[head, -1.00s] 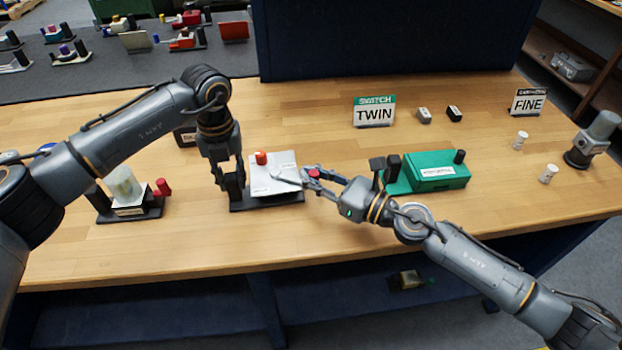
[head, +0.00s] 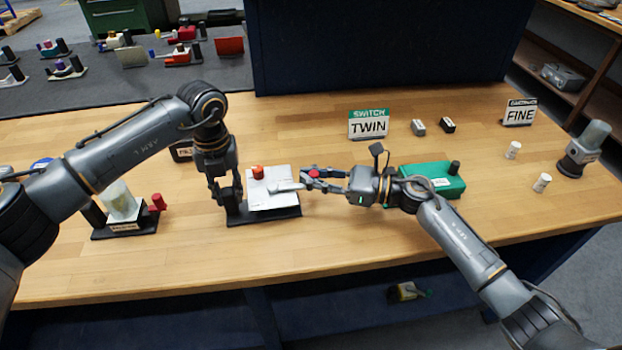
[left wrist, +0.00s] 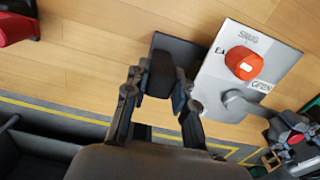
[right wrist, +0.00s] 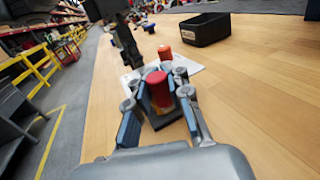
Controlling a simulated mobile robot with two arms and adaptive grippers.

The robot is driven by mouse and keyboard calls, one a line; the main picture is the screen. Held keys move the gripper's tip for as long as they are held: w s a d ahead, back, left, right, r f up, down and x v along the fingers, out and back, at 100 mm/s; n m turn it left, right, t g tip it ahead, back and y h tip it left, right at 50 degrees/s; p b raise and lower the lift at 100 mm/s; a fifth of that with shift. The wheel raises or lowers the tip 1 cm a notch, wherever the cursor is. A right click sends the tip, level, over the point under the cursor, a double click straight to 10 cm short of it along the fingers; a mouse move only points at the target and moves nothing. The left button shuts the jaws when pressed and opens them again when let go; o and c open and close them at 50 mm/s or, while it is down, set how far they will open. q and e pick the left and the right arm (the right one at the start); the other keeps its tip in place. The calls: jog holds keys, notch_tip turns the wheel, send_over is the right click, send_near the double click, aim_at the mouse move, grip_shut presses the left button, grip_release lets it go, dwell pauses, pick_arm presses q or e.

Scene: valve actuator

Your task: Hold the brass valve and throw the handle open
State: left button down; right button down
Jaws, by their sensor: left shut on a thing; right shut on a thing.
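A white plate device (head: 272,201) stands on a black base on the bench, with an orange knob (head: 258,172) on top. A grey lever (head: 289,187) sticks out from it to the right and ends in a red grip (right wrist: 158,88). My right gripper (head: 312,179) is shut on that red grip. My left gripper (head: 226,197) points down and is shut on the black post (left wrist: 161,75) at the device's left end. No part of this device looks brass to me.
A pale device with a red handle (head: 157,202) stands left. A green box (head: 438,184) sits behind my right arm. A TWIN sign (head: 369,125), small blocks and white cylinders (head: 541,183) stand right. The bench front is clear.

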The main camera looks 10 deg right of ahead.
pick_arm(q)
jog(key=shift+a+f, duration=0.15)
jog(key=shift+a, duration=0.35)
pick_arm(e)
jog(key=shift+w+d, duration=0.45)
pick_arm(q)
jog(key=shift+d, duration=0.1)
pick_arm(e)
jog(key=c, duration=1.2)
grip_release()
pick_arm(q)
jog(key=shift+d, duration=0.1)
pick_arm(e)
jog(key=shift+s+a, duration=0.1)
jog(key=shift+s, duration=0.1)
pick_arm(q)
jog(key=shift+d, duration=0.2)
pick_arm(e)
jog(key=v, duration=1.2)
jog(key=shift+f, duration=0.1)
jog(key=shift+a, duration=0.1)
pick_arm(q)
jog(key=c, duration=1)
grip_release()
